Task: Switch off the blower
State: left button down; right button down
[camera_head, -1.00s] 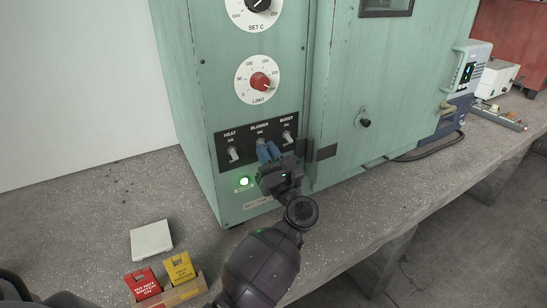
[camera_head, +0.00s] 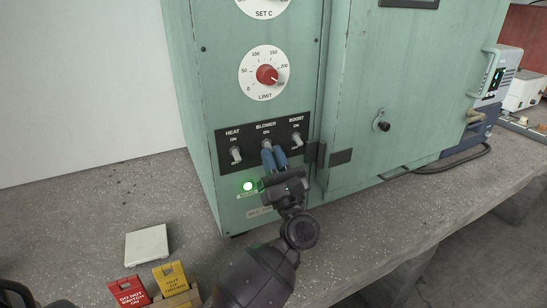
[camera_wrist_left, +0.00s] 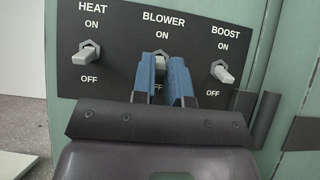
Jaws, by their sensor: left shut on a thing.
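The blower switch (camera_head: 267,144) is the middle of three toggles on a black panel (camera_head: 225,143) on the green cabinet. My left gripper (camera_head: 273,154) comes from below, its blue fingers at this switch. In the left wrist view the blower switch (camera_wrist_left: 160,62) shows between the two fingers (camera_wrist_left: 166,62), which are shut on it. The fingers hide most of its lever and part of its OFF mark, so I cannot tell its position. A green lamp (camera_head: 248,186) below the panel is lit. My right gripper is not in view.
The heat switch (camera_wrist_left: 86,55) and boost switch (camera_wrist_left: 222,72) flank the fingers closely; both levers point down toward OFF. A red limit knob (camera_head: 267,75) is above. Red (camera_head: 128,290) and yellow (camera_head: 170,277) tags and a pale square block (camera_head: 147,244) are on the bench at lower left.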

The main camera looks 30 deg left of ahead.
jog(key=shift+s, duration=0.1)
pick_arm(q)
jog(key=c, duration=1.1)
grip_release()
jog(key=shift+c, duration=0.2)
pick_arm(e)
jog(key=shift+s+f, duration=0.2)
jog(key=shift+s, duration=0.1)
pick_arm(q)
jog(key=shift+d+f, duration=0.1)
jog(key=b+v, duration=0.1)
jog(key=v, duration=0.9)
jog(key=shift+d+f, duration=0.2)
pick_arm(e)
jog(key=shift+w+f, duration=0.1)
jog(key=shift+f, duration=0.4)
pick_arm(q)
jog(key=shift+s+d, duration=0.1)
jog(key=shift+s, duration=0.1)
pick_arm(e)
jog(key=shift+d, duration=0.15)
